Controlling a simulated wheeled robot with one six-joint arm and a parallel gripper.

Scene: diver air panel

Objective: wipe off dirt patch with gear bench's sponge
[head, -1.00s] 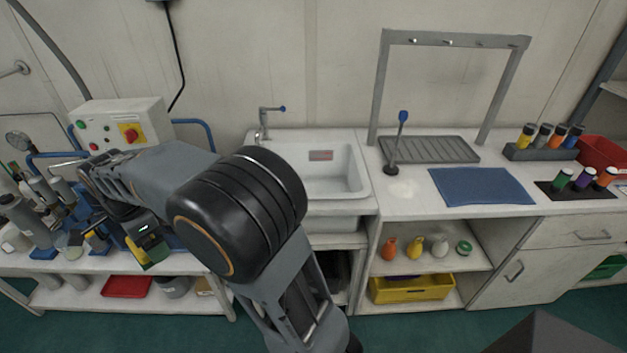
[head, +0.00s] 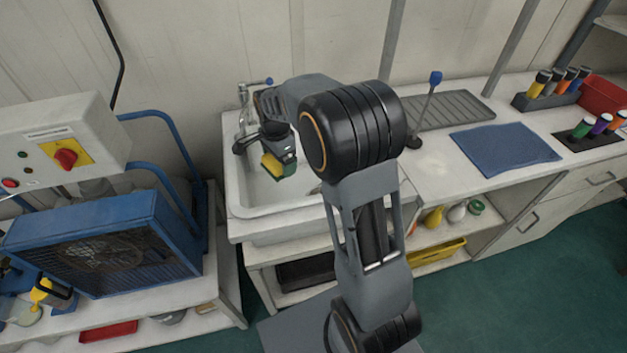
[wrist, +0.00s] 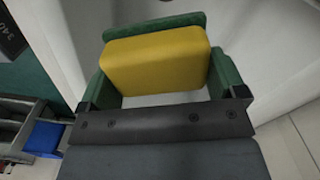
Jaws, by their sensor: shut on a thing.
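My gripper (head: 280,158) is shut on a sponge (head: 279,166) with a yellow body and a green layer. It holds the sponge over the white sink basin at the left end of the counter. In the wrist view the yellow sponge (wrist: 155,58) fills the space between the jaws, with green on its far side. A pale, faint patch (head: 428,163) lies on the white counter, right of the sink and left of the blue mat; it may be the dirt patch. My arm passes close in front of it. The gripper is apart from that patch.
The sink (head: 252,217) has a tap at its back. A brush-like tool with a blue top (head: 435,78) stands behind the patch. A blue mat (head: 505,148) and a ribbed grey tray (head: 450,111) lie nearby. A blue fan box (head: 105,245) stands at left.

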